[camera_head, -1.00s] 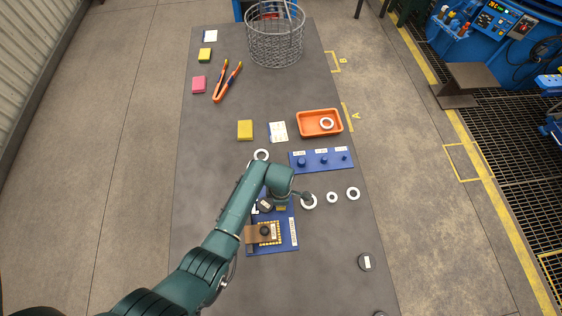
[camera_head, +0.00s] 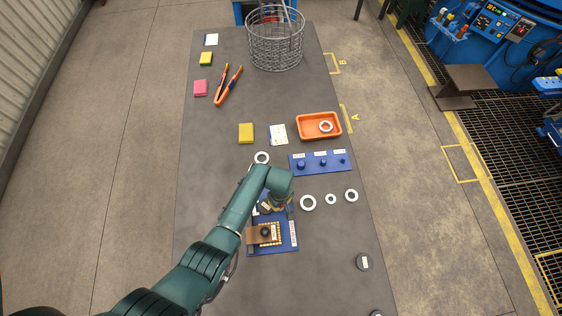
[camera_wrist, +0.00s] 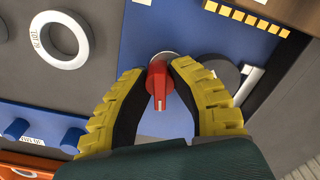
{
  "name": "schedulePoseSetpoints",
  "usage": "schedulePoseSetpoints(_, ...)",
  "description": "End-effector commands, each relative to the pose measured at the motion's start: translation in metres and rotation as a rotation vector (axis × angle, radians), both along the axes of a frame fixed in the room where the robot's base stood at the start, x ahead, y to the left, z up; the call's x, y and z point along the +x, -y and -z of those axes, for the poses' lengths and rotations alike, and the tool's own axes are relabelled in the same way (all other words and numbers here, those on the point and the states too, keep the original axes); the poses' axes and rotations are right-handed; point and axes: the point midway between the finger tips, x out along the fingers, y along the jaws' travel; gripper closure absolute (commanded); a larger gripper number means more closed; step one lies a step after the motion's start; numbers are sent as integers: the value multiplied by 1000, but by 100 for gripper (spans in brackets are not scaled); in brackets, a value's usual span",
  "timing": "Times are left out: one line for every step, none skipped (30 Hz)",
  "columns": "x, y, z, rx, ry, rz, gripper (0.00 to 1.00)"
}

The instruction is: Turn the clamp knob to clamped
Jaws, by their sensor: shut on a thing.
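The clamp knob (camera_wrist: 157,82) is red with a pointed handle, mounted on a blue panel (camera_wrist: 205,28). In the wrist view its handle points toward the bottom of the picture. My gripper (camera_wrist: 158,68) has yellow ribbed fingers with dark inner pads, one on each side of the knob, and is shut on it. In the head view my gripper (camera_head: 277,205) is over the far part of the blue base panel (camera_head: 289,240), and my arm hides the knob. Any position marks around the knob are not readable.
A brown block with a black knob (camera_head: 265,232) sits on the near part of the panel. White rings (camera_head: 308,202) lie to the right. A blue board with pegs (camera_head: 321,162) and an orange tray (camera_head: 319,126) stand farther off.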

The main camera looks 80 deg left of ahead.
Motion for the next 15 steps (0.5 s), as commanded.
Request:
schedulePoseSetpoints(-1, 0, 0, 1, -2, 44, 100)
schedulePoseSetpoints(-1, 0, 1, 1, -2, 72, 100)
schedulePoseSetpoints(-1, 0, 1, 1, -2, 111, 100)
schedulePoseSetpoints(-1, 0, 1, 0, -1, 139, 100)
schedulePoseSetpoints(-1, 0, 1, 0, -2, 167, 100)
schedulePoseSetpoints(-1, 0, 1, 0, -2, 206, 100)
schedulePoseSetpoints(-1, 0, 1, 0, -2, 234, 100)
schedulePoseSetpoints(-1, 0, 1, 0, -2, 262, 100)
schedulePoseSetpoints(-1, 0, 1, 0, -2, 301, 100)
schedulePoseSetpoints(-1, 0, 1, 0, -2, 329, 100)
schedulePoseSetpoints(-1, 0, 1, 0, -2, 356, 100)
schedulePoseSetpoints(-1, 0, 1, 0, -2, 393, 100)
schedulePoseSetpoints(-1, 0, 1, 0, -2, 420, 100)
schedulePoseSetpoints(-1, 0, 1, 0, -2, 446, 100)
schedulePoseSetpoints(0, 0, 1, 0, -2, 480, 100)
